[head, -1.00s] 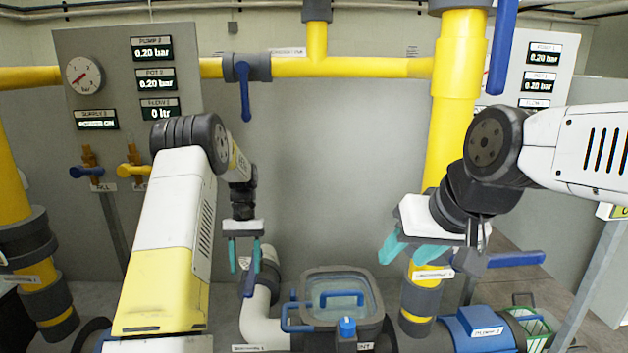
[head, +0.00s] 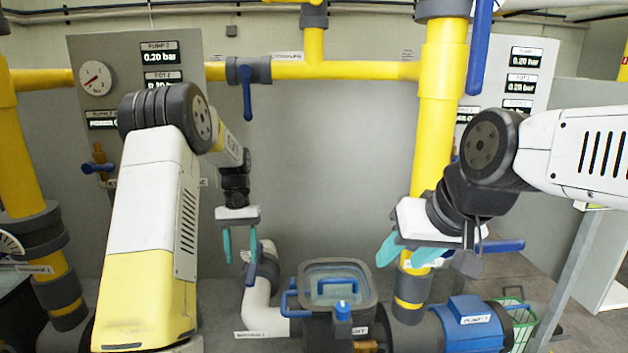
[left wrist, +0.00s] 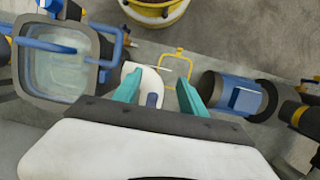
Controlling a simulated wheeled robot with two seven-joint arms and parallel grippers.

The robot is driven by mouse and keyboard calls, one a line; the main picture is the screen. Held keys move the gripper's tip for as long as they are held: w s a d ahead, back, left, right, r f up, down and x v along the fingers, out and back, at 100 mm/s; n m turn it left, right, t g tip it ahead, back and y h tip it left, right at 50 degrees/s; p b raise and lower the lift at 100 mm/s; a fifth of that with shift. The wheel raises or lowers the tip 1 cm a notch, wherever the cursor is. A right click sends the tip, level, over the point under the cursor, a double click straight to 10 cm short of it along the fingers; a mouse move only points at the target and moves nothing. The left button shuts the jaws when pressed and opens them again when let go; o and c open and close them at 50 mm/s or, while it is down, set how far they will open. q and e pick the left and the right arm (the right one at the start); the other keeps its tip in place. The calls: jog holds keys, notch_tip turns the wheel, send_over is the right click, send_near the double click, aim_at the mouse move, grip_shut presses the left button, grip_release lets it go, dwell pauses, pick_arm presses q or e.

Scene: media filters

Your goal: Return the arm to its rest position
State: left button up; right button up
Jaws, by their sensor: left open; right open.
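My left gripper (head: 240,258) is open and empty, its teal fingers pointing down beside the white elbow pipe (head: 258,308). In the left wrist view the left gripper (left wrist: 158,92) has its fingers spread, with nothing held between them. My right gripper (head: 403,255) is open and empty, in front of the thick yellow pipe (head: 437,130). My left arm is bent at a raised black joint; my right arm comes in from the right.
The clear-lidded strainer pot (head: 335,270) stands at bottom centre, also in the left wrist view (left wrist: 62,65). A blue pump motor (head: 470,322) is to its right. Gauge panels stand left (head: 130,75) and right (head: 535,65).

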pick_arm(q)
jog(key=s+d+r+t, duration=0.3)
jog(key=s+r+t, duration=0.2)
jog(key=s+r, duration=0.9)
jog(key=s+d+r+m+t+h, duration=0.1)
jog(key=s+r+t, duration=0.3)
jog(key=s, duration=0.9)
jog(key=shift+d+h, duration=0.3)
jog(key=shift+d, duration=0.3)
jog(key=shift+w+d+r+m, duration=0.1)
jog(key=shift+m, duration=0.2)
